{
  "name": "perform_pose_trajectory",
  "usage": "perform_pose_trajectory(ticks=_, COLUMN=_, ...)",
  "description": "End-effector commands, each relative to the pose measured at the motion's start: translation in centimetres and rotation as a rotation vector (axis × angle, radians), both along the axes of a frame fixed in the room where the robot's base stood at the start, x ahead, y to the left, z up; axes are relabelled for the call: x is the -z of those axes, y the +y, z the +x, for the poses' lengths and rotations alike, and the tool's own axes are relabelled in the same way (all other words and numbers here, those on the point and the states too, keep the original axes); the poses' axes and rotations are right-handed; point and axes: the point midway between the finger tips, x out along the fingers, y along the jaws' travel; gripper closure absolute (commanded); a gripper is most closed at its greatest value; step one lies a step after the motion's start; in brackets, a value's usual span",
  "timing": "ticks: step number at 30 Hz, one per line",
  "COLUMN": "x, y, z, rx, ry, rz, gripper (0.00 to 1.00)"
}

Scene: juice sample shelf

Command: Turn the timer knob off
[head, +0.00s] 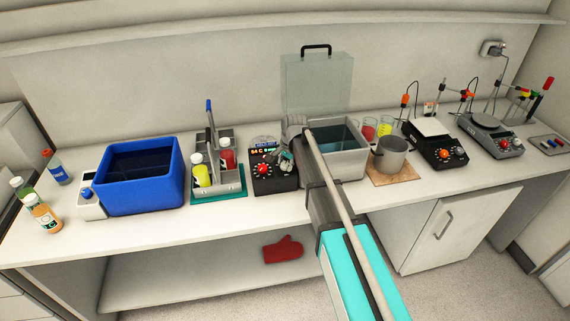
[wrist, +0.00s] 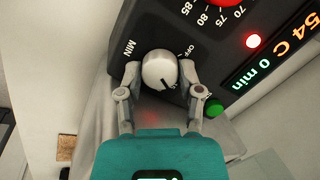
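The timer knob (wrist: 158,70) is a round grey-white dial with a dark pointer line, on the black front of the heater unit (head: 274,181). The words MIN and OFF are printed beside it. In the wrist view the pointer slants toward the lower right, away from the OFF mark. My gripper (wrist: 160,76) has one finger on each side of the knob, close against it with no clear gap. In the head view my gripper (head: 286,160) is at the unit's right front, and the knob is hidden there.
The unit's display (wrist: 275,55) reads 54 C and 0 min, with a lit red lamp (wrist: 253,41) beside it. A green button (wrist: 213,108) is close to my right finger. A bottle rack (head: 228,183) stands left of the unit, and a water bath (head: 350,165) stands right.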

Motion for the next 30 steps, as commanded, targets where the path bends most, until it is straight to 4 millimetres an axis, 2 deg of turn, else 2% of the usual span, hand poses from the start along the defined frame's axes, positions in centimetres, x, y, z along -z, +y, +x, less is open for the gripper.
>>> perform_pose_trajectory(ticks=1, x=0.01, y=-0.01, z=0.00, rx=0.000, ry=0.000, rz=0.000, gripper=0.76)
perform_pose_trajectory(ticks=5, x=0.01, y=-0.01, z=-0.02, rx=0.000, ry=0.001, rz=-0.001, gripper=1.00)
perform_pose_trajectory(ticks=17, x=0.01, y=0.12, z=-0.02, rx=-0.050, ry=-0.003, rz=-0.013, gripper=1.00)
perform_pose_trajectory(ticks=30, x=0.01, y=0.22, z=-0.02, rx=-0.329, ry=-0.023, rz=-0.083, gripper=1.00)
